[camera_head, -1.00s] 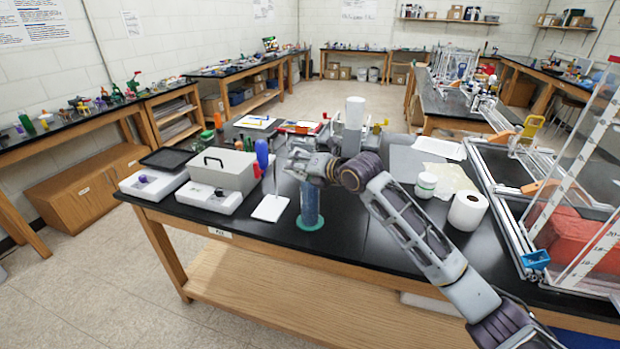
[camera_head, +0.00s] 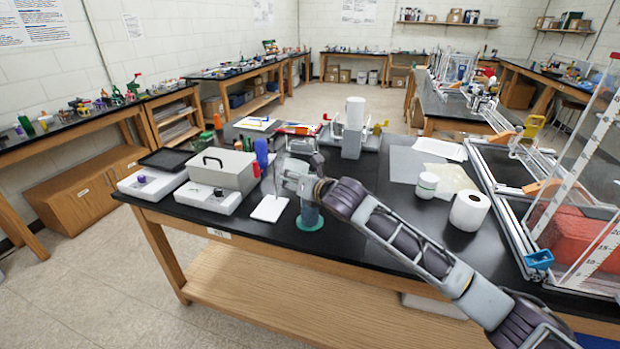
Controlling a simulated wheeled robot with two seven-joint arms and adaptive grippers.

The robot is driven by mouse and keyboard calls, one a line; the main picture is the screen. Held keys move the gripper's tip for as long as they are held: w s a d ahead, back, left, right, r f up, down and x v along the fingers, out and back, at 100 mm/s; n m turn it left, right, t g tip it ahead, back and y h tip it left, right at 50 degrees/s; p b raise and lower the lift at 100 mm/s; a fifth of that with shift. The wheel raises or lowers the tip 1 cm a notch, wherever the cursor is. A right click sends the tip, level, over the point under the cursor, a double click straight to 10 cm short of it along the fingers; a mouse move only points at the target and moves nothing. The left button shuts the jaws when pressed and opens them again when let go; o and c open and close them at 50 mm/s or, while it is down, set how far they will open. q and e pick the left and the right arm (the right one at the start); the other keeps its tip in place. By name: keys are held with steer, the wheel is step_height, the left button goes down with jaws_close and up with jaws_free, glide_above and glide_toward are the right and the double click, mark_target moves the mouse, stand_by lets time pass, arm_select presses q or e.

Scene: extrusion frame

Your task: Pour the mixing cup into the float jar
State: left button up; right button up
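A tall clear bluish cylinder, which looks like the float jar (camera_head: 310,214), stands upright on a round green base on the black bench. My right arm comes in from the right, and its gripper (camera_head: 283,178) is over the bench, just above and left of the jar. The hand and wrist hide the jar's upper part. A faint clear shape shows at the gripper's left side; I cannot tell whether it is the mixing cup or whether the fingers are shut on it. My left gripper is not in view.
A white slab (camera_head: 269,208) lies just left of the jar. A grey box with a handle (camera_head: 222,168) and a blue bottle (camera_head: 261,153) stand further left. A white roll (camera_head: 469,211) and a lidded white jar (camera_head: 427,185) stand right. The front bench edge is close.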

steer(key=shift+s+a+f+n+b, duration=0.2)
steer(key=shift+f+b, duration=0.1)
steer(key=shift+f, duration=0.25)
steer(key=shift+s+a+f+n+b, duration=0.1)
steer(key=shift+f+n+b, duration=0.15)
steer(key=shift+f, duration=0.25)
steer(key=shift+s+a+f+n+t+b, duration=0.1)
steer(key=shift+f+n+t+b, duration=0.1)
steer(key=shift+f+b, duration=0.25)
steer(key=shift+s+a+f+n+t+b, duration=0.1)
steer(key=shift+f+n+t+b, duration=0.15)
steer(key=shift+f, duration=0.25)
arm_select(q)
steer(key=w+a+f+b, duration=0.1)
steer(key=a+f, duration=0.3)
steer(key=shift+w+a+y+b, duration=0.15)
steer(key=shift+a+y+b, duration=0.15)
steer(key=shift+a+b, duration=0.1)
arm_select(e)
steer(key=shift+s+a+f+n+t, duration=0.2)
steer(key=shift+s+f+n+t, duration=0.1)
steer(key=shift+f+n, duration=0.2)
steer(key=shift+s+a+f+n+t, duration=0.2)
steer(key=shift+s+f+n+t, duration=0.05)
steer(key=shift+f+n, duration=0.2)
